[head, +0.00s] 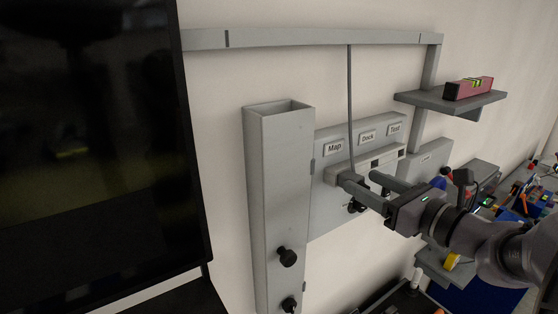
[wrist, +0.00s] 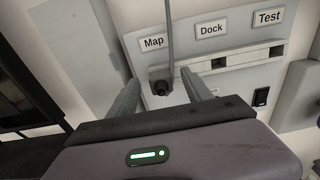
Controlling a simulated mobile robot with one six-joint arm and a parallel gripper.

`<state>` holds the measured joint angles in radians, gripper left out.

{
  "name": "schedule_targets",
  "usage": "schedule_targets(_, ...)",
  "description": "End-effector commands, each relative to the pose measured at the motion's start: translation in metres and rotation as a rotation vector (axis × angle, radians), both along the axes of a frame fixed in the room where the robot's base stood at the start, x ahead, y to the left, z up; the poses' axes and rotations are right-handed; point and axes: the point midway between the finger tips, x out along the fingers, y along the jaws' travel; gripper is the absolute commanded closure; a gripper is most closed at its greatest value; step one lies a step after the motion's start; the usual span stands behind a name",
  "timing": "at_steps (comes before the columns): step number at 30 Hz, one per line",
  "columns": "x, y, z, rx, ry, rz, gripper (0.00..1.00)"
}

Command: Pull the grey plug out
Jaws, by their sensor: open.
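The grey plug (wrist: 160,74) sits at the panel's slotted strip below the "Map" label, at the lower end of a grey cable (head: 350,110). A round black part shows at its lower end in the wrist view. My gripper (wrist: 160,78) is open, with one finger on each side of the plug. Gaps show between the fingers and the plug, so it is not gripped. In the head view my gripper (head: 358,178) is at the panel (head: 330,170), and its fingers partly hide the plug.
The cable hangs from an overhead grey rail (head: 290,38). "Dock" (wrist: 211,30) and "Test" (wrist: 269,17) labels sit to the right above dark slots. A grey column (head: 281,190) with black knobs stands left. A shelf (head: 425,100) holds a pink level (head: 468,88) at the upper right.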

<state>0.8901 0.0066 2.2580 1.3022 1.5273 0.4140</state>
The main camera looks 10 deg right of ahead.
Motion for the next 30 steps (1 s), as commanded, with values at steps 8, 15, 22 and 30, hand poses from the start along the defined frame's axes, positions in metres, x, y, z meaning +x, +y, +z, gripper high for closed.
schedule_targets(8,0.032,0.012,-0.001,-0.001,0.001,0.001,0.42)
schedule_targets(15,0.034,0.012,-0.002,-0.001,0.0,0.0,0.42)
schedule_targets(22,0.033,0.012,-0.002,-0.001,0.0,0.0,0.85)
schedule_targets(30,0.033,0.012,-0.002,-0.001,0.0,0.0,0.95)
